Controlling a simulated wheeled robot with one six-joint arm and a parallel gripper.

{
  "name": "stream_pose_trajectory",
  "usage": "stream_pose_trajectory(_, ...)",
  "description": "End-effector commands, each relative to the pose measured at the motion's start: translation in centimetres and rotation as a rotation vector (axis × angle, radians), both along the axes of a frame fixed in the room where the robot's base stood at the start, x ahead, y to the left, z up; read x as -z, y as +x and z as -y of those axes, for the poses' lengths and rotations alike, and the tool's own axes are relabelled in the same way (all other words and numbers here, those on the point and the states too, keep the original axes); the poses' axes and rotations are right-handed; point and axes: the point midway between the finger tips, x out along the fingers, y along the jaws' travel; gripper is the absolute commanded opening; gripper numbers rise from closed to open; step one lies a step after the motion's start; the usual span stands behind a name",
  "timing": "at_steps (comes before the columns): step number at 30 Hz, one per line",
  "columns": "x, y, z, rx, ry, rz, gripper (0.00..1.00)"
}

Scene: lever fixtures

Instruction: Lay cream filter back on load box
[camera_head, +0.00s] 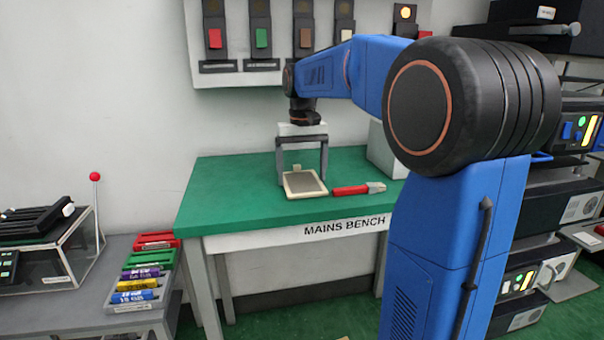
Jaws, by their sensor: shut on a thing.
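The cream filter (305,186) is a flat, cream-framed panel with a darker face and a small tab at its far edge. It is low over the green top of the mains bench; I cannot tell whether it touches the bench. My gripper (304,178) points down, its two grey fingers set wide at the filter's left and right sides and shut on it. A pale box (383,152) stands on the bench to the right, partly hidden behind my arm. No label on it shows, so I cannot tell whether it is the load box.
A red-handled tool (352,189) lies on the bench right of the filter. Coloured switches hang on a white wall panel (270,76) above. A grey side table with a tray of coloured blocks (142,284) stands left. Black equipment racks stand right. The bench's left part is clear.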

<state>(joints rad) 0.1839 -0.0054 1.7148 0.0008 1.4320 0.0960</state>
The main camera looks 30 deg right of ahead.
Motion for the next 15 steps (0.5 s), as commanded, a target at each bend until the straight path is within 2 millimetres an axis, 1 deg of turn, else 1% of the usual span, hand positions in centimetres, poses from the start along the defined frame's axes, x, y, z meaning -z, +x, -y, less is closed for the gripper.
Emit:
stream_pose_trajectory(7, 0.23, -0.01, 0.0, 0.0, 0.0, 0.0, 0.63)
stream_pose_trajectory(8, 0.23, 0.0, 0.0, 0.0, 0.0, 0.0, 0.9)
stream_pose_trajectory(9, 0.21, 0.0, 0.0, 0.0, 0.0, 0.0, 1.0)
stream_pose_trajectory(15, 0.19, 0.01, 0.0, 0.0, 0.0, 0.0, 1.0)
